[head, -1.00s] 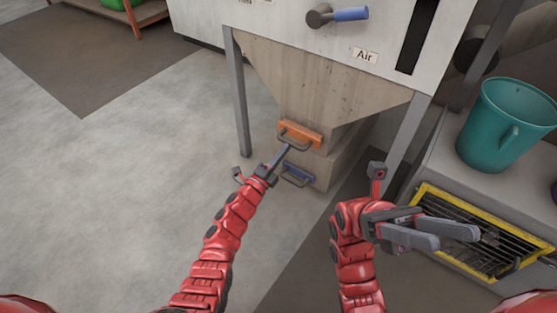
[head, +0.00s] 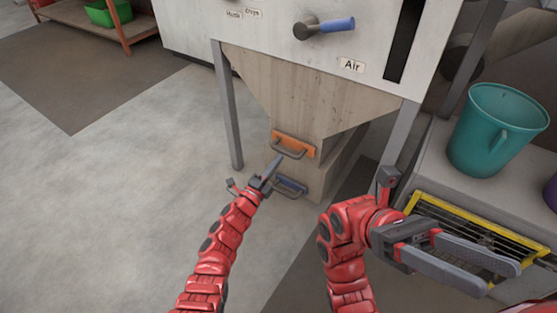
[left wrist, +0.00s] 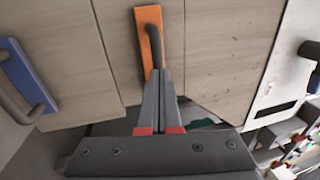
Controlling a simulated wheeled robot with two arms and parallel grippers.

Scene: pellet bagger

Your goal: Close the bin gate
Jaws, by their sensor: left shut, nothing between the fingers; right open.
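The hopper bin (head: 290,95) narrows downward to an outlet with an orange plate and handle (head: 294,143). A blue plate and handle (head: 290,186) sits lower, on the box below. I cannot tell which handle is the bin gate's. My left gripper (head: 278,160) is shut and empty, its tips close to the orange handle. In the left wrist view the closed fingertips (left wrist: 160,78) overlap the lower end of the orange plate (left wrist: 149,35), near the dark handle bar; contact is unclear. The blue handle (left wrist: 28,82) is at the left there. My right gripper (head: 470,255) is open and empty.
A grey metal leg (head: 227,110) stands left of the hopper. A teal bucket (head: 497,130) and a yellow-framed grate (head: 475,225) are at the right.

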